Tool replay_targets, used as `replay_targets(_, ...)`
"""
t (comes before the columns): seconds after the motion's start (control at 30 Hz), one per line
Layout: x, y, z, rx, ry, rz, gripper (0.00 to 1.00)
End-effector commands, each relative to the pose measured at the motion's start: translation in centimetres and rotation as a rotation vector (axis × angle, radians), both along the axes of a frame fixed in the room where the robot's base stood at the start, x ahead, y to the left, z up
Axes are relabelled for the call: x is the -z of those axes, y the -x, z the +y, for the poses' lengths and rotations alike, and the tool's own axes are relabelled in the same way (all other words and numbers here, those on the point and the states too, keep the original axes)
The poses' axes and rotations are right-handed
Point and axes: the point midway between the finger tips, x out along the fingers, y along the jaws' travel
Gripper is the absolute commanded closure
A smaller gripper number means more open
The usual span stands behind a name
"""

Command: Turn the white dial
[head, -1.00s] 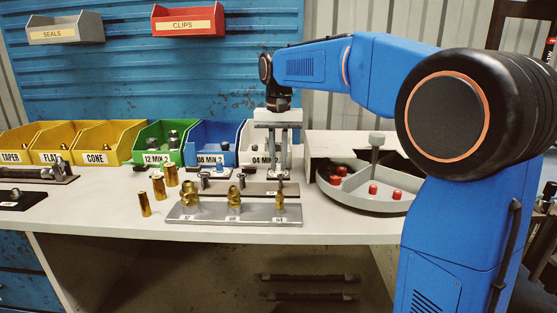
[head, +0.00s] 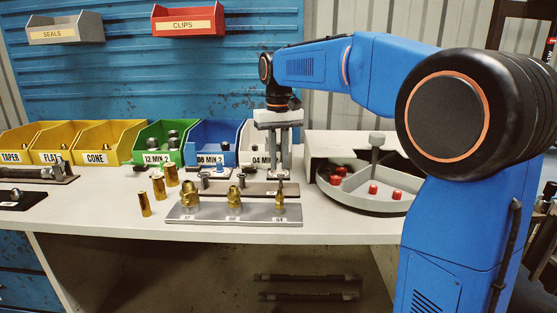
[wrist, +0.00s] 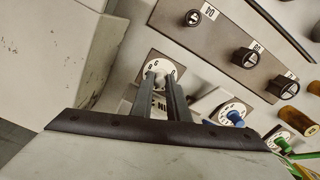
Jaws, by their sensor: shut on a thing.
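The white dial (wrist: 163,63) has a pale round face with dark numerals on a small plate in the wrist view. My gripper (wrist: 162,78) is shut on its knob, one grey finger on each side. The fingers hide part of the face, so I cannot read its setting. In the head view my gripper (head: 279,176) points straight down in front of the white bin, and the dial is too hidden there to make out.
A blue-knobbed dial (wrist: 235,118) and a green-knobbed dial (wrist: 283,145) stand beside it. A dark strip with fittings (wrist: 243,57) lies close by. In the head view, brass fittings stand on a grey plate (head: 210,218), and a round tray (head: 352,204) is at right.

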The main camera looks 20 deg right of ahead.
Motion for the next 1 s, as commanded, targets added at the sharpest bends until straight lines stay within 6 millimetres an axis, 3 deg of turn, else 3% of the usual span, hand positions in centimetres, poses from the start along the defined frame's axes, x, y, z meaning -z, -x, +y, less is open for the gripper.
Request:
replay_targets(0.17,-0.1,0.0,0.0,0.001,0.0,-0.003,1.0)
replay_targets(0.2,-0.1,-0.1,0.0,0.001,0.0,-0.003,0.78)
replay_targets(0.27,-0.1,0.0,0.0,0.001,0.0,-0.003,0.67)
replay_targets(0.67,-0.6,-0.1,0.0,0.001,0.0,-0.002,0.67)
replay_targets(1.0,-6.3,-0.1,0.0,0.001,0.0,-0.005,0.67)
